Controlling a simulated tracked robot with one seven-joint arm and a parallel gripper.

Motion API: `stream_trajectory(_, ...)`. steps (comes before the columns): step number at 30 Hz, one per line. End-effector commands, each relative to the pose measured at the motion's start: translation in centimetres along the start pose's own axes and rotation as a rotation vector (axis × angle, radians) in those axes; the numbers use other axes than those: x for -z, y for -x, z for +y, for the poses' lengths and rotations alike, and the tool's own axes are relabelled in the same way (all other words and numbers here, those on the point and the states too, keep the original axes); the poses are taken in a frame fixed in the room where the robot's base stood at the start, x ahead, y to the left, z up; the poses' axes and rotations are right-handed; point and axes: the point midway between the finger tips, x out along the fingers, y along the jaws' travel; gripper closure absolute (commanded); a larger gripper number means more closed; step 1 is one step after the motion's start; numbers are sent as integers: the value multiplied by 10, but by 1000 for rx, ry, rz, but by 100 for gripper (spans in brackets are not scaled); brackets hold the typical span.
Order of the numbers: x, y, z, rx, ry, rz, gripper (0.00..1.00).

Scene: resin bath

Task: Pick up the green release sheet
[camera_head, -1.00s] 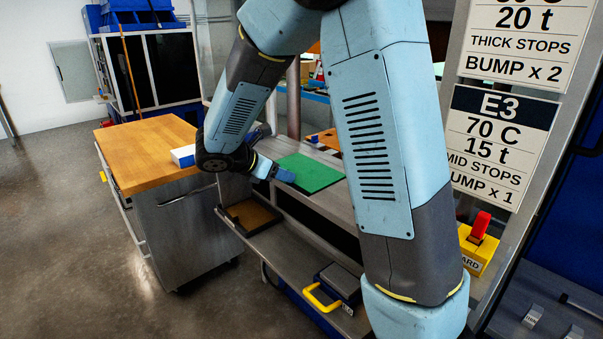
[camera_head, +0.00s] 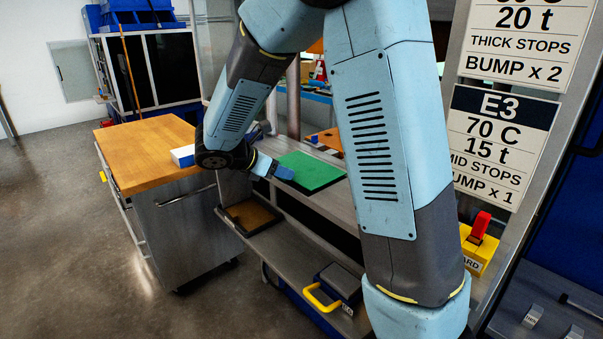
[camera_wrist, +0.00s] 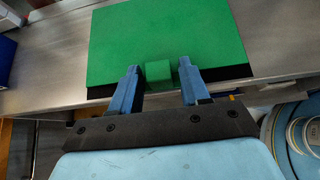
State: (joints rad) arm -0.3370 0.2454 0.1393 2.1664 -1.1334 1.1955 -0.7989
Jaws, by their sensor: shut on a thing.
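The green release sheet (camera_head: 312,171) is a flat green square at the front edge of the grey metal shelf. It fills the upper part of the wrist view (camera_wrist: 165,35), with a small green tab (camera_wrist: 158,70) on its near edge. My gripper (camera_wrist: 160,72) comes at this edge, its two blue fingers on either side of the tab and shut on it. In the head view my gripper (camera_head: 284,172) is at the sheet's left corner. A dark band shows under the sheet's near edge. I cannot tell whether the sheet is clear of what lies below.
A wooden-topped cabinet (camera_head: 145,150) with a white and blue box (camera_head: 183,156) stands at left. A lower shelf holds a brown-bottomed tray (camera_head: 252,216) and a dark block with a yellow handle (camera_head: 320,296). A yellow box with a red switch (camera_head: 478,248) is at right.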

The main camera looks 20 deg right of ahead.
Motion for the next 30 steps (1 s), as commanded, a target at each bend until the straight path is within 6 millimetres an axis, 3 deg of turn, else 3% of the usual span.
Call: stream_trajectory(30, -54, 37, 0, -1, -3, 0, 100)
